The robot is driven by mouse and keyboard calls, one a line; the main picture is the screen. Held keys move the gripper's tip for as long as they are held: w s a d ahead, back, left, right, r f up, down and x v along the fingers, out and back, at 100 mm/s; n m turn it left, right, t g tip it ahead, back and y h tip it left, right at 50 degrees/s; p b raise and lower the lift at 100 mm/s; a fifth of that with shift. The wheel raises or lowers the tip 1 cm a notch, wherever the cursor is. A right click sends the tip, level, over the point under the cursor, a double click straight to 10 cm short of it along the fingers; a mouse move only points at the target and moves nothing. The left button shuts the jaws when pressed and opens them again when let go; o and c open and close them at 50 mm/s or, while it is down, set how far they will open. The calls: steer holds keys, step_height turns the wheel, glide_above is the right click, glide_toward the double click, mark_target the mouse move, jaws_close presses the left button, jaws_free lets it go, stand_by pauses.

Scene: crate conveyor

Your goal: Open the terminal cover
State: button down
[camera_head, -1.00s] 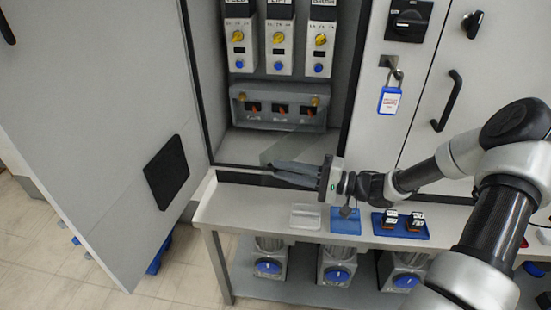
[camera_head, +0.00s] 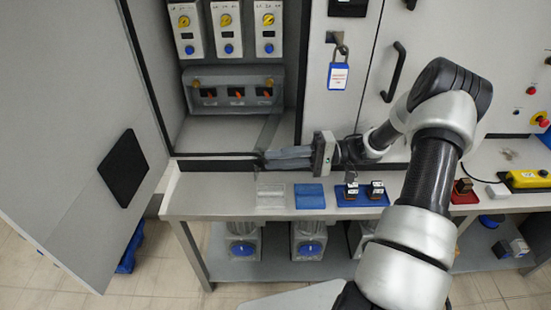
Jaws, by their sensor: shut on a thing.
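The terminal block (camera_head: 235,96) sits low inside the open cabinet. It is a grey housing with windows showing orange-red parts and a yellow knob at each upper end. A faint see-through grey panel (camera_head: 267,132), apparently the terminal cover, slants from below the block's right end down toward my gripper. My gripper (camera_head: 267,158) is at the cabinet's lower right front edge, below and in front of the block, with its fingers pointing left. It appears shut on this panel; the fingers hide the contact.
The cabinet door (camera_head: 75,130) stands open at left. A blue padlock tag (camera_head: 338,76) hangs at right.

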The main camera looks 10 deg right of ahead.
steer(key=shift+w, duration=0.15)
steer(key=c, duration=1.6)
jaws_free()
steer(key=d, duration=0.8)
steer(key=s+d, duration=0.1)
steer(key=d, duration=0.3)
steer(key=shift+s, duration=0.1)
